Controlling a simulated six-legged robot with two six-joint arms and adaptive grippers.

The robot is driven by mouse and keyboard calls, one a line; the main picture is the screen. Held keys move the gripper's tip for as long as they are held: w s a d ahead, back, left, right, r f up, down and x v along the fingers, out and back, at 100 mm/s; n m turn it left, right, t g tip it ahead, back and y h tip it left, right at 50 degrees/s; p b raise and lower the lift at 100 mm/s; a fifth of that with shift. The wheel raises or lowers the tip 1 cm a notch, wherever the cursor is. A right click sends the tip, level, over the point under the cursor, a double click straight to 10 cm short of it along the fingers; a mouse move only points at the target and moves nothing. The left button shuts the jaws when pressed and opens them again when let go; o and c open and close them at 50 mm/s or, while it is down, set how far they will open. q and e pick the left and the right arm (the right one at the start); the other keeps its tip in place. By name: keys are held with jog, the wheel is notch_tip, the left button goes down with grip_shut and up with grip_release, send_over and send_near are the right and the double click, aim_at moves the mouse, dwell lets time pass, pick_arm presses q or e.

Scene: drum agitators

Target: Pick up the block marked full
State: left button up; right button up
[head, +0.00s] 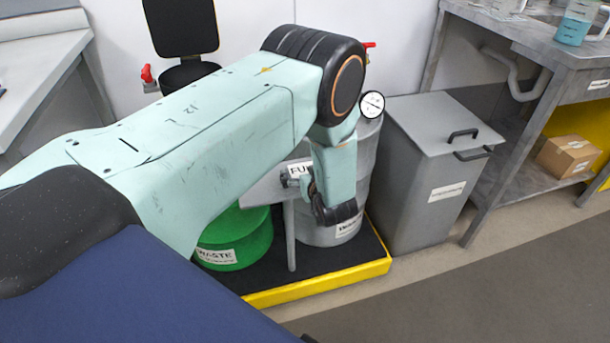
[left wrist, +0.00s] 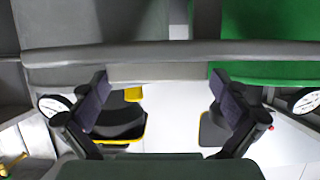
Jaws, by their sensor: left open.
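A pale block marked "FU…" (head: 298,168) sits at the grey stand (head: 262,190) between the drums; my left arm hides the rest of its label. My left gripper (head: 304,186) is right at the block, partly hidden by its own wrist. In the left wrist view, the left gripper (left wrist: 162,90) is open. A plain light-grey face, likely the block (left wrist: 155,72), lies between its fingertips, with little space on either side. I cannot tell whether the fingers touch it. My right gripper is not in view.
A green drum marked waste (head: 238,240) and a grey drum (head: 345,235) stand on a black pallet with a yellow edge (head: 320,283). A grey lidded bin (head: 425,190) stands to the right. A workbench (head: 520,35) is further right; the floor in front is clear.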

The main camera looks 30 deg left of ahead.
pick_arm(q)
jog(key=shift+d+r, duration=0.1)
jog(key=shift+d, duration=0.1)
jog(key=shift+c, duration=0.4)
jog(key=c, duration=0.9)
jog(key=shift+r, duration=0.1)
